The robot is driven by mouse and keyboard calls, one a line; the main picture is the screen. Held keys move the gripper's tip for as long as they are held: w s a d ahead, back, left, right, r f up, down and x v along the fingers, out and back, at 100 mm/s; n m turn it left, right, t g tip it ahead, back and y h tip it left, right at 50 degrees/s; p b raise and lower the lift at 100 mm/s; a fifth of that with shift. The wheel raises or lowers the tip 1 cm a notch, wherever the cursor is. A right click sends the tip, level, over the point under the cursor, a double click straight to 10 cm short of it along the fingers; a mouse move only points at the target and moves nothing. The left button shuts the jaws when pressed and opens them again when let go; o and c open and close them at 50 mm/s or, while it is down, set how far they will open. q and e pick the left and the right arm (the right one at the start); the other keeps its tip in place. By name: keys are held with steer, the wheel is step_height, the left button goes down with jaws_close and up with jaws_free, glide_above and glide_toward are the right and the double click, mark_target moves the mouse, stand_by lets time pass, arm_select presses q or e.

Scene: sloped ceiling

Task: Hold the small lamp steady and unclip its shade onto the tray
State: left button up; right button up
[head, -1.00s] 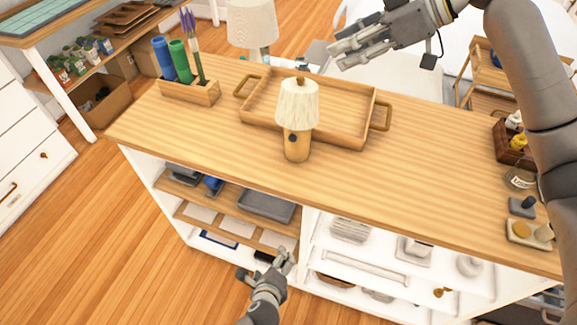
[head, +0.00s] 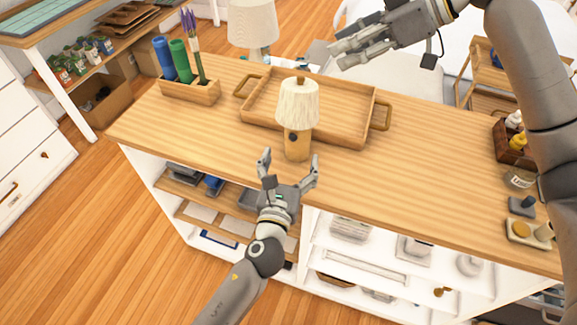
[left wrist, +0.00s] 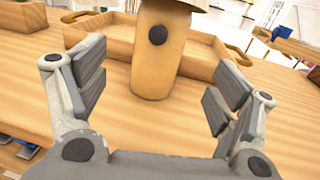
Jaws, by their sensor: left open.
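The small lamp stands upright on the wooden counter, with a cream pleated shade (head: 298,104) on a light wooden base (head: 297,145) with a dark round knob. The wooden tray (head: 346,136) with two handles is right behind it and looks empty. My left gripper (head: 290,165) is open and empty at the counter's front edge, just short of the lamp. In the left wrist view the lamp base (left wrist: 158,65) stands beyond and between the open fingers (left wrist: 155,90), apart from them. My right gripper (head: 345,55) hangs beyond the tray's back right, apart from the lamp; its fingers look close together.
A dark wooden box (head: 508,148) with bottles, a jar and small items lines the right end. The counter right of the lamp is clear. A larger lamp (head: 252,25) stands behind.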

mark_target(298, 133)
arm_select(q)
steer(key=w, duration=0.3)
steer(key=w+d, duration=0.1)
steer(key=w, duration=0.5)
steer(key=shift+w+d, duration=0.2)
steer(key=shift+d, duration=0.1)
